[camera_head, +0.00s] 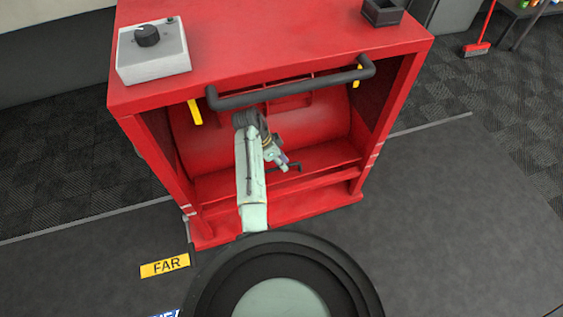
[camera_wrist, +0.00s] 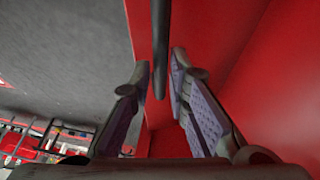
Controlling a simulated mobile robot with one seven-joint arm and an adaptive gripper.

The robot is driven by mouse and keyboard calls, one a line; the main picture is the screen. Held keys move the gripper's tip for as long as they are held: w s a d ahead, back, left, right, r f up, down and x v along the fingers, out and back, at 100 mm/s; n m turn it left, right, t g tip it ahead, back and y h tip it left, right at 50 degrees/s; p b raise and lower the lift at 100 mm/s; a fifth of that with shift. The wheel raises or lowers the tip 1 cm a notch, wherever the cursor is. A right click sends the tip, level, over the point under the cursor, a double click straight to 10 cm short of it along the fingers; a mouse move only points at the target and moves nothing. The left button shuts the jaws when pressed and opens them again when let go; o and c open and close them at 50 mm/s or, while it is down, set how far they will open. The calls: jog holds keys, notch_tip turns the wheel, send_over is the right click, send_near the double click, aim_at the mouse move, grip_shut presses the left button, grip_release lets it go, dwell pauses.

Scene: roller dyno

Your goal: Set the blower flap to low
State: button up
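The red blower (camera_head: 270,60) stands ahead of me with an open front. A thin dark lever (camera_head: 294,166), which looks like the flap lever, sits low inside the opening. My gripper (camera_head: 283,163) is inside the opening, right by this lever. In the wrist view, my gripper (camera_wrist: 158,88) has its two fingers apart. A dark bar (camera_wrist: 160,45), apparently the lever, comes down from the top between the fingertips, with a gap on the left and a smaller one on the right. I cannot tell whether it touches the right finger. The flap itself cannot be made out.
A thick black handle bar (camera_head: 290,88) crosses the top of the opening, above my arm. A grey box with a black knob (camera_head: 147,36) and a small black tray (camera_head: 383,12) sit on top. A yellow FAR label (camera_head: 165,265) lies on the floor mat.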

aim_at(285, 178)
grip_shut()
dwell(0.4)
jog(key=s+f+t, duration=0.1)
jog(key=f, duration=0.1)
jog(key=s+d+f+t, duration=0.1)
jog(key=f, duration=0.1)
jog(key=shift+s+m+t+y+b, duration=0.3)
jog(key=shift+s+y+b, duration=0.05)
jog(key=shift+y, duration=0.05)
jog(key=shift+s+f, duration=0.25)
jog(key=shift+f, duration=0.25)
jog(key=shift+o, duration=1)
grip_release()
jog(key=shift+o, duration=1.1)
